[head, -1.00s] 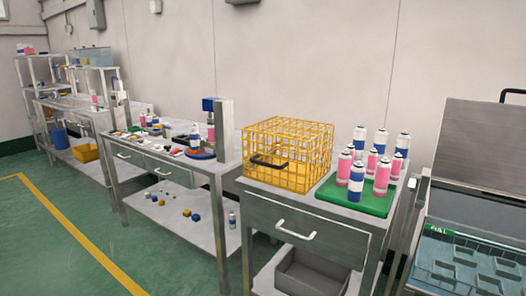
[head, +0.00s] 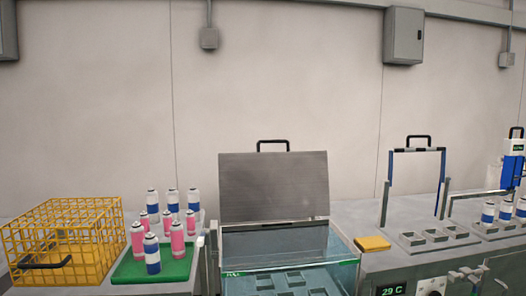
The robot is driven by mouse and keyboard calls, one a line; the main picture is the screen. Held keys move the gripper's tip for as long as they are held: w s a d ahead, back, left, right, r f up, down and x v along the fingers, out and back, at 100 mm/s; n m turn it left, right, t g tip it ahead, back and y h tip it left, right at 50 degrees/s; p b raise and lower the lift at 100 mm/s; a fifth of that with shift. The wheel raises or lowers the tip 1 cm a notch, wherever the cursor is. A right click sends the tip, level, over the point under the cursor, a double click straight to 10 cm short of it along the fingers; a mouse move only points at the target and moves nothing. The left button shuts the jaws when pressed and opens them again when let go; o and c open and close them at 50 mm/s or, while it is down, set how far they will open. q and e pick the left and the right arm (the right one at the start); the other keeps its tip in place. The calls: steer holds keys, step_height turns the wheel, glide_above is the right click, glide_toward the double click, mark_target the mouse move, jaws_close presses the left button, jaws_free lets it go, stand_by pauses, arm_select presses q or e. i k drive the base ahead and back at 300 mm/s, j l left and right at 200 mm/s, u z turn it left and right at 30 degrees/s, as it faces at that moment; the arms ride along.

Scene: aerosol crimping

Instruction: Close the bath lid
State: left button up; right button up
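The bath lid (head: 273,187) is a grey metal panel standing raised at the back of the bath, with a black handle (head: 273,142) on its top edge. Below it the water bath (head: 345,262) is open, with clear walls, bluish water and several square holders inside. Neither of my grippers shows in the head view.
Left of the bath, a green tray (head: 135,270) holds several pink and blue-white cans, beside a yellow wire cage (head: 62,240). Right of it are a yellow block (head: 373,243), a black-handled frame (head: 418,150), a panel reading 29 C (head: 393,290) and more cans (head: 505,209).

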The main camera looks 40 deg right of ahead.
mark_target(275, 179)
steer(key=k+l, duration=0.2)
steer(key=l, duration=0.4)
steer(key=k+l+u, duration=0.1)
steer(key=l, duration=0.55)
steer(key=k+l, duration=0.25)
steer(key=l, duration=0.35)
steer(key=k+l+u, duration=0.1)
steer(key=l, duration=0.5)
steer(key=k+l, duration=0.35)
steer(key=l, duration=0.25)
steer(key=k+l, duration=0.2)
steer(key=l, duration=0.4)
steer(key=k+l+u, duration=0.1)
steer(key=k+l, duration=0.15)
steer(key=l, duration=0.35)
steer(key=k+l, duration=0.25)
steer(key=l, duration=0.3)
steer(key=i+j, duration=0.1)
steer(key=j, duration=0.2)
steer(key=i+j+u, duration=0.1)
steer(key=j, duration=0.15)
